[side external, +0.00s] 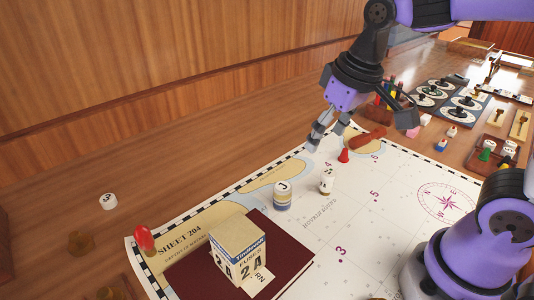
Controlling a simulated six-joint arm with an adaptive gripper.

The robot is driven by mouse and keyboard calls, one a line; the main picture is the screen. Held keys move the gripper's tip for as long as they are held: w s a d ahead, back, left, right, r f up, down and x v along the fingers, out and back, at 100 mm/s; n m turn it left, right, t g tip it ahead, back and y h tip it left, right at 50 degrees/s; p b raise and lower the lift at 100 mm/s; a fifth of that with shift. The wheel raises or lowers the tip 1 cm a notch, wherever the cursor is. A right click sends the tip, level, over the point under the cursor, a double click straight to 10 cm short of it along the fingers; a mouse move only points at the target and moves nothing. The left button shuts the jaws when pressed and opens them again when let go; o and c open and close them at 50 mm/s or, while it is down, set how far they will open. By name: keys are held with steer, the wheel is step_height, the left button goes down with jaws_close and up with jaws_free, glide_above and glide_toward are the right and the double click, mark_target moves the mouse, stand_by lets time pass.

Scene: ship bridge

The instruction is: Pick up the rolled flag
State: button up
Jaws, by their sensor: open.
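A reddish-brown roll (369,138), which looks like the rolled flag, lies on its side on the chart near its far edge. My gripper (361,128) is above the chart, pointing down, with its fingers spread wide and nothing held between them. In this view the roll shows just below the gap between the fingers. The gripper appears apart from it, though the exact height cannot be told.
A red cone (344,156), a white cylinder (326,184) and a banded cylinder marked J (282,196) stand on the chart (350,235) close by. A block calendar (237,254) sits on a dark red book (283,262). Dials (464,107) crowd the back right.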

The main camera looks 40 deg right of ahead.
mark_target(282, 186)
steer(key=w+a+f+g, duration=0.1)
steer(key=w+f, duration=0.1)
steer(key=w+a+f+g, duration=0.1)
steer(key=w+f, duration=0.1)
steer(key=w+a+f+g, duration=0.1)
steer(key=w+f, duration=0.1)
steer(key=shift+w, duration=0.4)
step_height(282, 186, down, 5)
steer(key=shift+a+r, duration=0.1)
step_height(282, 186, down, 6)
steer(key=shift+s+a+r, duration=0.1)
steer(key=shift+s, duration=0.05)
steer(key=c, duration=1.1)
